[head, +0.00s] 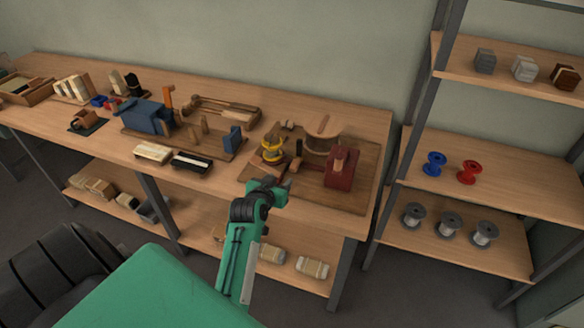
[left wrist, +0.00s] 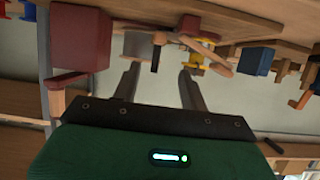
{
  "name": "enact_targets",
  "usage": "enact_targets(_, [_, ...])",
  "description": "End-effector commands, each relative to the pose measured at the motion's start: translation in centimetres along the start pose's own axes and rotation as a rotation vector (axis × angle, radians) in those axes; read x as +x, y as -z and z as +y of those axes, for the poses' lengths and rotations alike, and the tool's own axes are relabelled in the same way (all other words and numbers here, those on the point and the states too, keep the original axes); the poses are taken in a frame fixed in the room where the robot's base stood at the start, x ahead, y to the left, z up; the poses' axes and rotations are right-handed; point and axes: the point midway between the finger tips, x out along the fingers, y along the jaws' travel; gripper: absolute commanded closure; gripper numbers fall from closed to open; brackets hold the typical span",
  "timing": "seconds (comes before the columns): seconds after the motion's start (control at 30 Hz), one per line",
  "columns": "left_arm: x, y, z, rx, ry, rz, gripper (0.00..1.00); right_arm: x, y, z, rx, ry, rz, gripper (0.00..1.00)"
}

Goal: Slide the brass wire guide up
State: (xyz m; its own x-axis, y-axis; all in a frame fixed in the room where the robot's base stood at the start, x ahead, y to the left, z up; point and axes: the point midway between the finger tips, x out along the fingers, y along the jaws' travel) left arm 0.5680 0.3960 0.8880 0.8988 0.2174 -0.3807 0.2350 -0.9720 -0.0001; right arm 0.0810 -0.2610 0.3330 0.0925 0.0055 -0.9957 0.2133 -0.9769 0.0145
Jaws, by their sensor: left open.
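The yellow, brass-looking wire guide (head: 272,151) stands on the wooden board toward the right end of the workbench. It also shows in the left wrist view (left wrist: 196,57), where the scene appears upside down, just past one fingertip. My left gripper (head: 277,187) is in front of the guide, on the near side of the bench, apart from it as far as I can see. Its two fingers (left wrist: 160,78) are spread with nothing between them. The guide's lower part is hard to make out. My right gripper is in neither view.
A wooden drum (head: 322,135) and a red block (head: 341,170) stand right of the guide. A shelf rack (head: 470,190) with spools stands at the right.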

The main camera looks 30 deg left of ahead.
Motion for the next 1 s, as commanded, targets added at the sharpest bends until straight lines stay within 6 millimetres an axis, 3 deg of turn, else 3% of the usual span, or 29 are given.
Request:
enact_targets(0.6, [10.3, 0.1, 0.1, -0.001, -0.002, -0.001, 0.56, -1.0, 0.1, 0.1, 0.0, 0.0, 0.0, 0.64])
enact_targets(0.8, [12.0, 0.0, 0.0, 0.0, -0.001, -0.002, 0.56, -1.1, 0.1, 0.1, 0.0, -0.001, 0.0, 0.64])
enact_targets(1.0, [12.4, 0.0, 0.0, 0.0, 0.0, -0.001, 0.56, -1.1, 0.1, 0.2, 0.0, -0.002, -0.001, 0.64])
